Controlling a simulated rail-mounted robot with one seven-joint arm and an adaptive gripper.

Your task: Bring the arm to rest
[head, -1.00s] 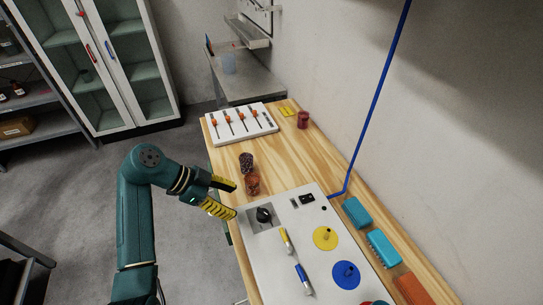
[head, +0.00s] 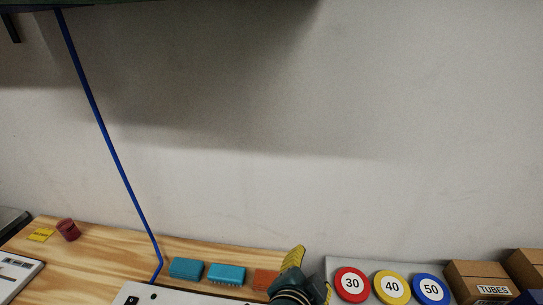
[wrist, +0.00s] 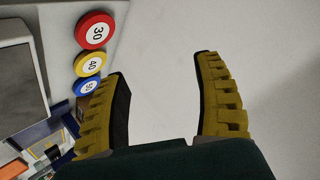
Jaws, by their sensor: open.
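My gripper (head: 309,270) is at the lower middle of the head view, above the right end of the wooden bench. Its yellow fingers point up and towards the wall, and the picture's lower edge cuts off the wrist. In the wrist view my gripper (wrist: 164,95) shows two yellow ribbed fingers spread wide apart. It is open, with only the pale wall between the fingers and nothing held.
The wooden bench (head: 100,245) bears a white panel (head: 150,295), blue blocks (head: 186,267) and an orange block (head: 265,279). Discs marked 30 (head: 352,284), 40 (head: 391,287) and 50 (head: 431,290) and a TUBES box (head: 480,280) are at right. A blue cable (head: 110,140) runs up the wall.

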